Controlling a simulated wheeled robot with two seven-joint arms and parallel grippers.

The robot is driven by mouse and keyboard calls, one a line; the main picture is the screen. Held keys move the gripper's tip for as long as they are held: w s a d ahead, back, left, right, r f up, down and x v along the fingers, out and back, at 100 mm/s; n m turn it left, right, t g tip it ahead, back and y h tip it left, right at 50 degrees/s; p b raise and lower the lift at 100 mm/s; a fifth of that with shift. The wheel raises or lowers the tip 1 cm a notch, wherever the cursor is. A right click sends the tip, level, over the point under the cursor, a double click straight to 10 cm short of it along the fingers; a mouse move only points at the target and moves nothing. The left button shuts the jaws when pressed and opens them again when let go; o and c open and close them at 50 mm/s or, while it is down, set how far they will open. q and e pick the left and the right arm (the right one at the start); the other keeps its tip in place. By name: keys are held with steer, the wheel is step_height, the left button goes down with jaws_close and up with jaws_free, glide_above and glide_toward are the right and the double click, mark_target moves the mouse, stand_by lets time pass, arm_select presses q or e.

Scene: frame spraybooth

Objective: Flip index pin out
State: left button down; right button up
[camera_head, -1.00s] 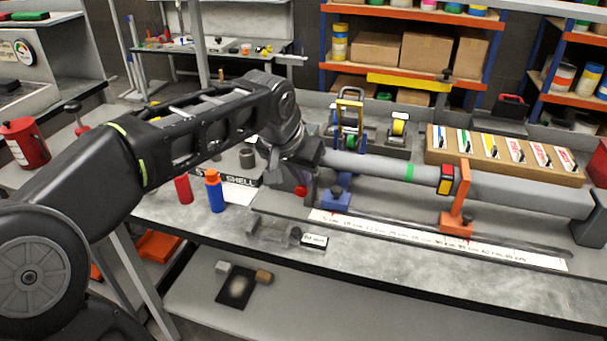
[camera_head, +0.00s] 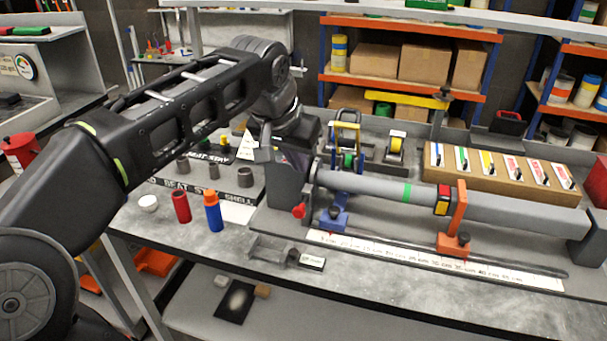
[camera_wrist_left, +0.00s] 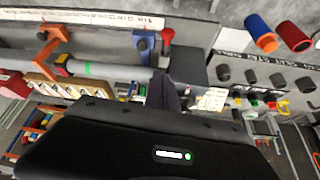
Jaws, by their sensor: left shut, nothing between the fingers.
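The index pin appears to be the red knob (camera_head: 299,210) at the front of the grey end block (camera_head: 286,183), at the tube's left end. The red knob also shows at the top of the left wrist view (camera_wrist_left: 168,38). The long grey tube (camera_head: 380,187) carries a green band. My left gripper (camera_head: 296,157) is shut and empty, above and behind the knob by the top of the end block. Its dark fingers show in the left wrist view (camera_wrist_left: 164,88), apart from the knob. Contact with the block cannot be told. My right gripper is out of view.
An orange bracket (camera_head: 455,225) and blue clamp (camera_head: 333,218) stand along the tube above a white scale strip (camera_head: 430,260). A blue bottle (camera_head: 213,212) and red cylinder (camera_head: 181,207) stand left. A cardboard tray (camera_head: 500,165) lies behind. The bench's front strip is mostly clear.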

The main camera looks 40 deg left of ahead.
arm_select(q)
steer(key=v, duration=0.2)
steer(key=shift+s+r, duration=0.1)
steer(key=shift+r, duration=0.25)
